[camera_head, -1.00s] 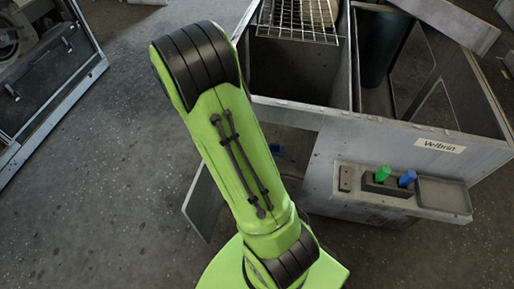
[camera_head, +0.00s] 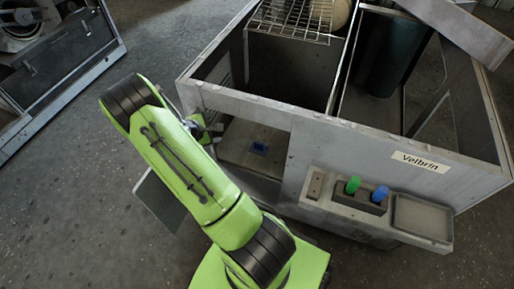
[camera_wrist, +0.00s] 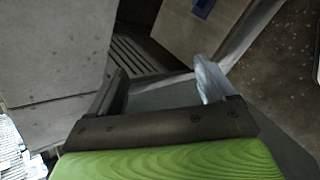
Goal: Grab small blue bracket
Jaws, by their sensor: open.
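The small blue bracket (camera_head: 259,147) lies on the floor panel inside the lower opening of the grey metal housing (camera_head: 238,103). It also shows at the top edge of the wrist view (camera_wrist: 203,8), partly cut off. My gripper (camera_wrist: 162,82) is open and empty, with its two fingers apart. The bracket is beyond the fingertips and to the right in the wrist view. In the head view my gripper (camera_head: 207,128) is partly hidden behind my arm, to the left of the opening and of the bracket.
A hinged panel (camera_head: 160,200) stands open at the housing's lower left. A wire rack (camera_head: 303,17) lies on top.

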